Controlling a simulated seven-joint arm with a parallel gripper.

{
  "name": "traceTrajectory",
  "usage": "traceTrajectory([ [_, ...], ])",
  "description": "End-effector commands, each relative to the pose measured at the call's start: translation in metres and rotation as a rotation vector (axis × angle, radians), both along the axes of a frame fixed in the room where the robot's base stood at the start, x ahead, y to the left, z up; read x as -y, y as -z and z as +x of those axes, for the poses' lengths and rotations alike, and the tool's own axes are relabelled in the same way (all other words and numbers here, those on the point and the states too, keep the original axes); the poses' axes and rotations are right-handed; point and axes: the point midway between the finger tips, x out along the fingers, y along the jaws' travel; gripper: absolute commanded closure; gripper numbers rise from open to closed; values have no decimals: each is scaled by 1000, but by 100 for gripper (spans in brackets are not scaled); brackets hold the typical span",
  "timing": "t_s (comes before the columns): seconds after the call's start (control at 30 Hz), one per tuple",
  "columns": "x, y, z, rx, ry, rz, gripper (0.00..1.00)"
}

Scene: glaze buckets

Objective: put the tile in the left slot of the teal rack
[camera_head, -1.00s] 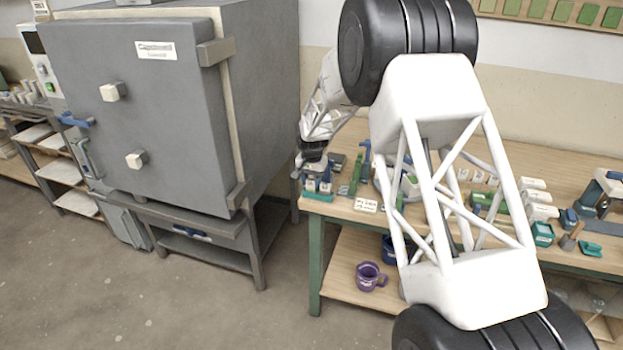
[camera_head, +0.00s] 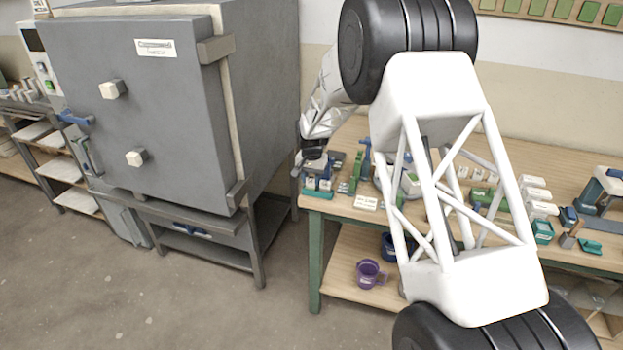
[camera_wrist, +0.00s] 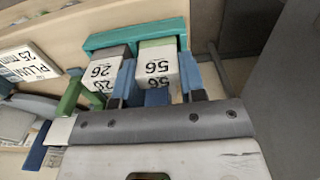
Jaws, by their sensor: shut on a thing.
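My gripper (camera_wrist: 156,61) is shut on a pale tile (camera_wrist: 158,73) with a green top edge and dark digits that read upside down in the wrist view. The blue fingers press on its two sides. The tile stands at the teal rack (camera_wrist: 112,41), on its right side in the wrist view; its lower end is hidden, so I cannot tell how deep it sits. A second pale tile with a dark top (camera_wrist: 102,70) stands beside it. In the head view my gripper (camera_head: 312,155) is low over the teal rack (camera_head: 318,194) at the bench's left end.
A white lettered sign (camera_wrist: 22,63) and a green upright piece (camera_wrist: 70,96) are close by in the wrist view. The grey kiln (camera_head: 140,110) stands left of the bench. Several small items crowd the bench to the right.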

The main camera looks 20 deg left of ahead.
Motion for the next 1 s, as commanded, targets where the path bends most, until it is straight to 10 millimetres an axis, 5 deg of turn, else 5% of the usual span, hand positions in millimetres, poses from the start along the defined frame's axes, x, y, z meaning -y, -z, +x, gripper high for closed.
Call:
traceTrajectory([
  [0.43,0,5,0,0,0,0,86],
  [0.47,0,5,0,0,0,0,61],
  [0.63,0,5,0,0,0,0,35],
  [1.0,0,2,0,0,0,0,32],
])
